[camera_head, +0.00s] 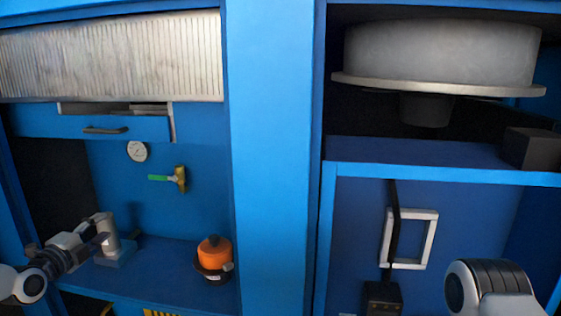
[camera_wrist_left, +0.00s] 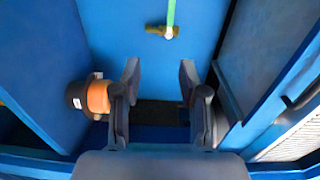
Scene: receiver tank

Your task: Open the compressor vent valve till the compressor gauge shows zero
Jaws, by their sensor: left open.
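The brass vent valve (camera_head: 181,179) with a green lever handle (camera_head: 160,178) is on the blue back panel. The handle points left, roughly level. A round white gauge (camera_head: 137,151) hangs above and left of it; its needle is too small to read. My left gripper (camera_head: 103,240) is at the lower left, apart from the valve. In the left wrist view its fingers (camera_wrist_left: 157,90) are spread with nothing between them, and the brass valve (camera_wrist_left: 162,31) and green handle (camera_wrist_left: 171,12) show beyond the fingertips, near the top edge. My right gripper is out of view.
An orange pot-like object (camera_head: 213,251) with a dark base stands on the blue shelf. A drawer with a dark handle (camera_head: 105,130) is above the gauge. A blue column (camera_head: 277,160) separates the right bay, which holds a grey tank (camera_head: 440,55). The panel around the valve is clear.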

